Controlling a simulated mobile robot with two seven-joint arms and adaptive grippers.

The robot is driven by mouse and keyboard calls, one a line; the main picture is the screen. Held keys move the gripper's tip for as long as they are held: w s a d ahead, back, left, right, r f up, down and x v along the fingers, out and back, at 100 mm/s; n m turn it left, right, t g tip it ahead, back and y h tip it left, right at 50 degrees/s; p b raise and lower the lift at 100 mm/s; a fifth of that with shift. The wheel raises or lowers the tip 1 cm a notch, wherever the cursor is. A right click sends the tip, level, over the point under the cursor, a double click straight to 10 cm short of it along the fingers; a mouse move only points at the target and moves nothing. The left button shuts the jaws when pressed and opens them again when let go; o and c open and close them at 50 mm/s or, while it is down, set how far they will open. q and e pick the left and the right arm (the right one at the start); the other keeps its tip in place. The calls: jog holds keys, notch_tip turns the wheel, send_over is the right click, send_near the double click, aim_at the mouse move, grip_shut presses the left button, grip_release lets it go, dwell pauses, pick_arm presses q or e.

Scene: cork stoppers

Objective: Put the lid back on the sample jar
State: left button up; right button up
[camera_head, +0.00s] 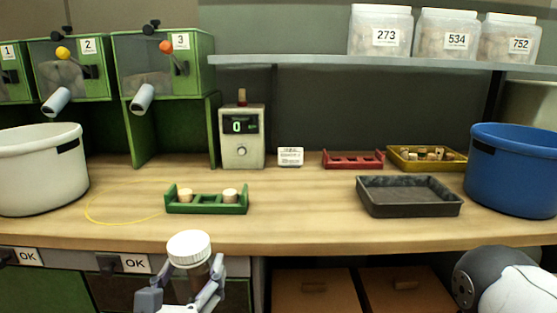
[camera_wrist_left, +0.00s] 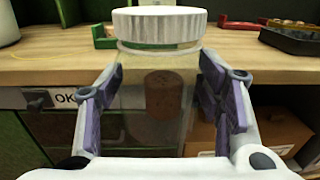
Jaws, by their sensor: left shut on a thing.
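The sample jar (camera_wrist_left: 150,125) is clear, with a brown cork stopper (camera_wrist_left: 164,95) visible inside it. A white ribbed lid (camera_wrist_left: 158,27) sits on top of the jar, roughly level; whether it is screwed tight I cannot tell. In the head view, the lid (camera_head: 189,248) shows in front of the bench edge, with the jar's body below it. My left gripper (camera_head: 191,280) is shut around the jar's sides, holding it upright. My right gripper is out of view; only part of my right arm shows at lower right.
On the bench are a green rack (camera_head: 207,208) with two corks, a grey tray (camera_head: 409,208), a red rack (camera_head: 352,166), a yellow tray (camera_head: 425,167), a meter reading 0 (camera_head: 241,139), a white bucket (camera_head: 40,175) and a blue bucket (camera_head: 512,175). The front middle is clear.

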pick_arm(q)
jog(key=s+a+f, duration=0.4)
jog(key=s, duration=0.1)
jog(key=shift+f+y, duration=0.3)
jog(key=shift+f, duration=0.05)
jog(key=shift+s+d, duration=0.1)
